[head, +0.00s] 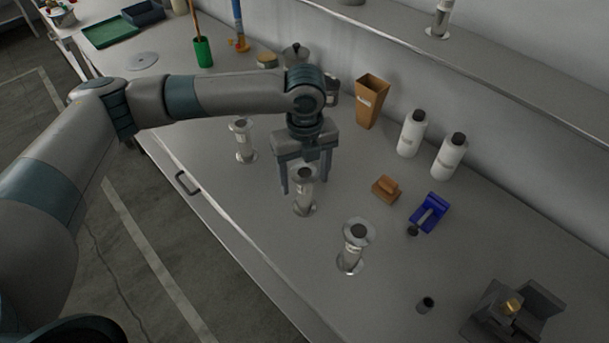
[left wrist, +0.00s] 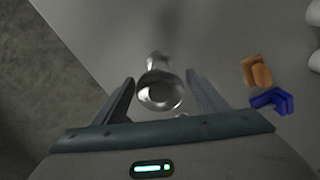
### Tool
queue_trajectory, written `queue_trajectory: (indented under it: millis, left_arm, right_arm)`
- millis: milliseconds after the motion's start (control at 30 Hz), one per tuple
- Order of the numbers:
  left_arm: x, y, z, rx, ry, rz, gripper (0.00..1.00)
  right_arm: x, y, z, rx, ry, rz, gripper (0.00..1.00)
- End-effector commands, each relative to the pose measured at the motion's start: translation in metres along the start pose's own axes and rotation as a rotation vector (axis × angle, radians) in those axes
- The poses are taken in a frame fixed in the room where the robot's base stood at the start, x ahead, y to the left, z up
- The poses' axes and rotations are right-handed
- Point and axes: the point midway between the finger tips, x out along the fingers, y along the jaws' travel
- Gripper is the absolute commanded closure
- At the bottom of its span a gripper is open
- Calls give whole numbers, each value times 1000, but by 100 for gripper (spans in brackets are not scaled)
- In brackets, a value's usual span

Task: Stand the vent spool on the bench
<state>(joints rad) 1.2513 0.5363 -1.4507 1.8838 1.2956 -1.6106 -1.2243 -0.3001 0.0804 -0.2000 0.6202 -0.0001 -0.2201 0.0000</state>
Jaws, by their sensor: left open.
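Three metal spools with flanged ends stand upright on the grey bench (head: 400,240): a left spool (head: 243,142), a middle spool (head: 304,201) and a front right spool (head: 352,247). Their labels are too small to read, so I cannot tell which is the vent spool. My left gripper (head: 304,183) is open and points down over the middle spool, one finger on each side. In the left wrist view, a spool (left wrist: 160,92) shows between the open fingers, its round flange toward the camera. I cannot tell whether the fingers touch it. My right gripper is not in view.
White bottles (head: 411,133) and a brown tapered container (head: 371,100) stand near the wall. A wooden block (head: 386,188), a blue tool (head: 430,212) and a dark fixture (head: 512,312) lie to the right. A shelf (head: 480,62) runs above the back. The bench's front edge is close.

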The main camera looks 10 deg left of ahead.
Motion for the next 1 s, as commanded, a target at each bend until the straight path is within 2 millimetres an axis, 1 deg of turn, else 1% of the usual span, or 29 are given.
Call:
queue_trajectory:
  millis: [167,267,467,700,800,900,1000]
  left_arm:
    - [-6,0,0,0,0,-2,34]
    - [-13,-1,1,-1,-2,-2,34]
    - [-41,-1,1,1,-2,-4,34]
    - [-85,-1,1,0,-3,-3,34]
    - [-100,-1,0,1,-2,-2,34]
    - [-112,-1,0,0,0,-2,34]
    - [-119,0,0,0,-1,0,34]
  right_arm:
    - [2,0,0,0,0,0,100]
    - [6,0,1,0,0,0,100]
    - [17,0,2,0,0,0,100]
    - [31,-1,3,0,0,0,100]
    - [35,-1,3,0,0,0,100]
    - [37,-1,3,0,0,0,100]
    - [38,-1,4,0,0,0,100]
